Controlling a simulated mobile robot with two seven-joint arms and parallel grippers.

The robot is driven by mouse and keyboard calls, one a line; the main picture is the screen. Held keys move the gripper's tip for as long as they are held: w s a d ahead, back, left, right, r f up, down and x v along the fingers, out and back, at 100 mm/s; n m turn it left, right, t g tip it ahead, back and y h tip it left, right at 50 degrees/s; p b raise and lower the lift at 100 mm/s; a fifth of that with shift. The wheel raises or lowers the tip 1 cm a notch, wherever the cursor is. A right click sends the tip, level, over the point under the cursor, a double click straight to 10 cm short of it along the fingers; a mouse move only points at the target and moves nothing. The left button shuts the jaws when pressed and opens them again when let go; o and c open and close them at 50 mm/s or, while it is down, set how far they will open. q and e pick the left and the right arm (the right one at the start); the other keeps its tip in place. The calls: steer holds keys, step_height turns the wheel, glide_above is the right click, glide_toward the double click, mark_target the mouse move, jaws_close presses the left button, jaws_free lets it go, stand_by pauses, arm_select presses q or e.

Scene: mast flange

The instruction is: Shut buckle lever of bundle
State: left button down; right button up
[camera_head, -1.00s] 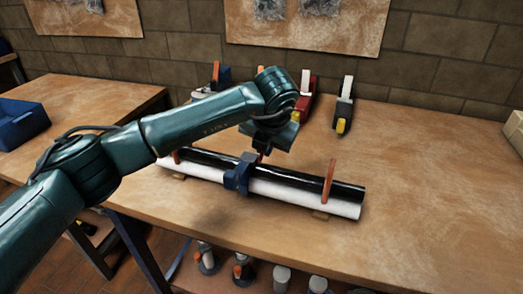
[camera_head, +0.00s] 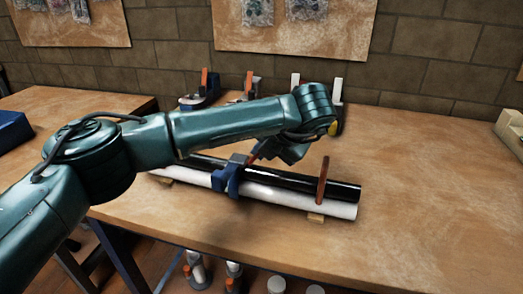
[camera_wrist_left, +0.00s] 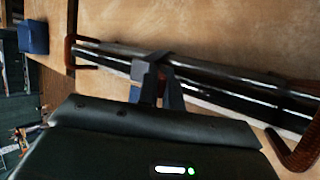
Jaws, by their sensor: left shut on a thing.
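The bundle is a black tube (camera_head: 315,185) lying along a white tube (camera_head: 285,199). A blue buckle (camera_head: 226,178) wraps around its middle. The buckle's red lever (camera_head: 253,158) sticks up to the right from the buckle. My left gripper (camera_head: 260,152) is shut on the lever, reaching in from the upper right of the buckle with the hand tilted. In the left wrist view the black tube (camera_wrist_left: 225,77) crosses behind the gripper (camera_wrist_left: 152,86), which hides much of the buckle; the lever cannot be made out there. My right gripper is not in view.
The bundle rests on small wooden blocks (camera_head: 316,218) on a wooden table (camera_head: 430,200). A red-brown post (camera_head: 323,180) rises beside its right end. Several clamp-like tools stand at the back by the brick wall.

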arm_select(q)
steer(key=c, duration=1.6)
jaws_free()
steer(key=shift+o, duration=0.2)
steer(key=v, duration=1.3)
steer(key=shift+d, duration=0.1)
